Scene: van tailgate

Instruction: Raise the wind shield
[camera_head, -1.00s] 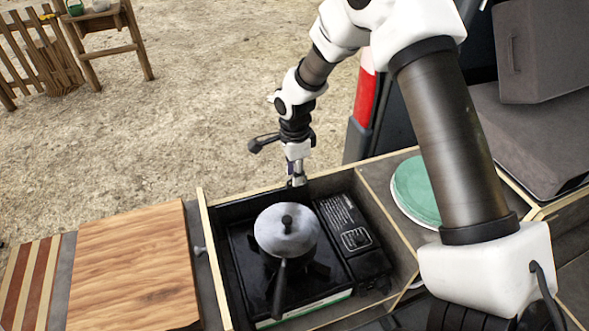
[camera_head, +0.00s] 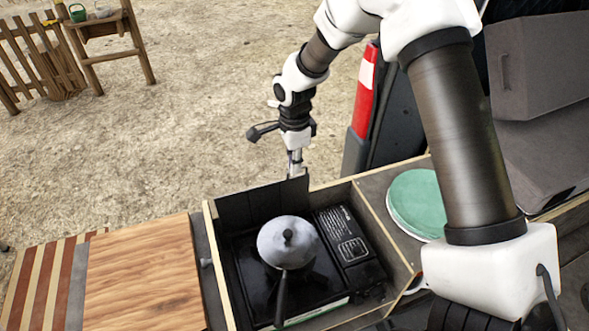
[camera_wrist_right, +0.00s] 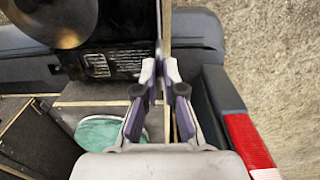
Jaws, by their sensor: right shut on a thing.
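The wind shield (camera_head: 258,203) is a dark panel at the far side of the stove box in the head view. It stands up above the box's far edge. My right gripper (camera_head: 297,174) is shut on its upper edge near the right corner. In the right wrist view the fingers (camera_wrist_right: 162,72) are close together, with the thin panel edge hard to make out between them. The black camping stove (camera_head: 254,272) sits in the box, with a lidded grey pot (camera_head: 287,242) on its burner. My left gripper is not in view.
The wooden box wall (camera_head: 375,222) surrounds the stove. A wooden board (camera_head: 140,270) lies to the left. Green plates (camera_head: 418,203) sit to the right; they show in the right wrist view (camera_wrist_right: 98,132). A red and white van lamp (camera_head: 365,88) stands behind the plates.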

